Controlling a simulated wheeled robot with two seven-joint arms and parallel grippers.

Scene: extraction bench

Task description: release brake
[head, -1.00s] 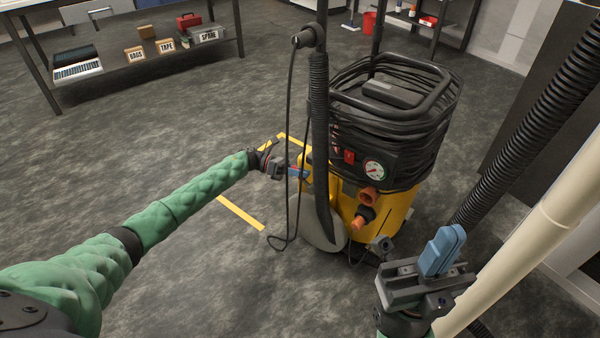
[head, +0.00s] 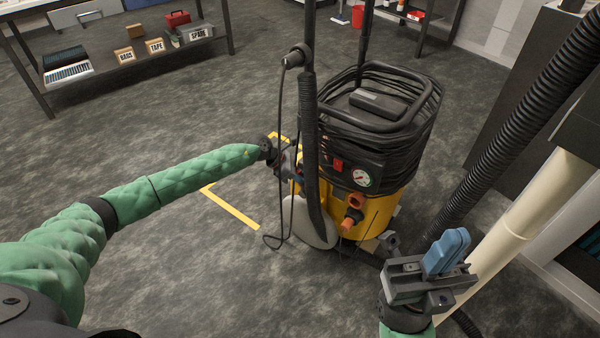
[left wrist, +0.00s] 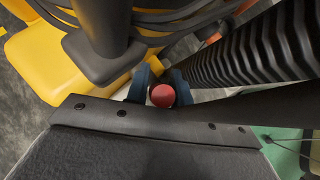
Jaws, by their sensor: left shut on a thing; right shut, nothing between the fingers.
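The extraction machine has a yellow body (head: 375,210) and a black, cable-wrapped top (head: 350,135). A red ball knob (left wrist: 162,95), apparently the brake's handle, sits between my left gripper's blue fingers in the left wrist view. My left gripper (left wrist: 160,88) is shut on this knob. In the head view, the left gripper (head: 290,176) reaches the machine's left side, partly hidden behind the upright hose. The knob cannot be made out there. My right gripper (head: 447,252) is shut and empty, with blue fingers pointing up, right of the machine and apart from it.
A ribbed black hose (head: 510,130) and a cream pipe (head: 535,200) rise at the right, near my right gripper. A thin cable loop (head: 277,220) hangs by my left gripper. A yellow floor line (head: 232,209) crosses open floor at left. A shelf (head: 140,68) stands behind.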

